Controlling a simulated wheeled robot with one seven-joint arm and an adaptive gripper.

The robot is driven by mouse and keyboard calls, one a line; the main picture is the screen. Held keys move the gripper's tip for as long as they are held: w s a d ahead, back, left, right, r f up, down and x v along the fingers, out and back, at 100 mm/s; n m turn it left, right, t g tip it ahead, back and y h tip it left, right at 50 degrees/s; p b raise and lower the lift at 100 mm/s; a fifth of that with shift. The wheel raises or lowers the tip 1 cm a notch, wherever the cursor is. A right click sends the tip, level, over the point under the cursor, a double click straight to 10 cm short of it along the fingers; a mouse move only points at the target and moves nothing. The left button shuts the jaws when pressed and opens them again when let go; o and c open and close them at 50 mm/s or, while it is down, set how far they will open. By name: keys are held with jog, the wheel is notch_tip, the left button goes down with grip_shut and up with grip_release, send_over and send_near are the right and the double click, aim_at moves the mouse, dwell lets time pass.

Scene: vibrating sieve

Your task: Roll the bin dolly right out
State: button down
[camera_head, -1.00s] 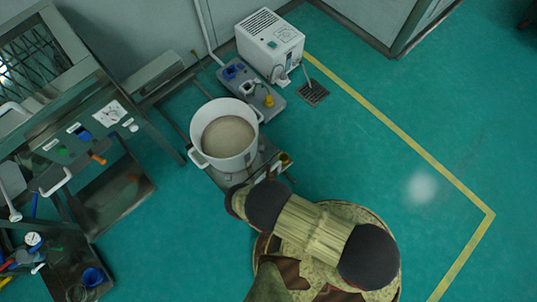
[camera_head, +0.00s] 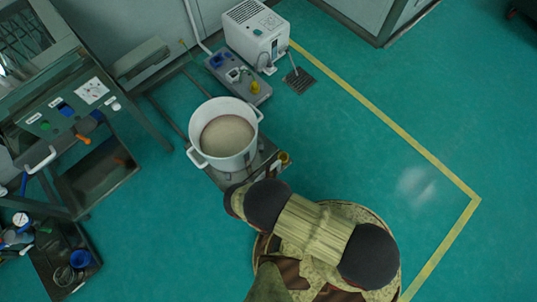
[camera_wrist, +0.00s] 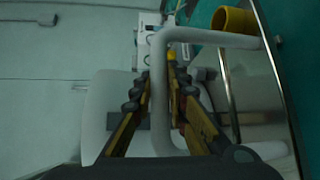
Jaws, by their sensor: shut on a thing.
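The white bin (camera_head: 198,133), with grey-tan material inside, stands upright on the grey bin dolly (camera_head: 266,163). My gripper (camera_wrist: 162,78) shows in the wrist view, shut on a pale bent tube handle (camera_wrist: 210,36) that passes between its fingers. In the head view my arm covers the fingers and the near end of the dolly.
A grey unit with a yellow knob (camera_head: 240,76) and a white box (camera_head: 252,35) stand behind the bin. The sieve frame (camera_head: 70,125) and a dark low tray (camera_head: 52,262) are at left. Green floor (camera_head: 380,170) is clear at right, inside a yellow line (camera_head: 400,131).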

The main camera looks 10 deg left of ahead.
jog(key=c, duration=1.8)
grip_release()
jog(key=shift+c, duration=0.2)
jog(key=shift+o, duration=0.5)
jog(key=shift+r, duration=0.1)
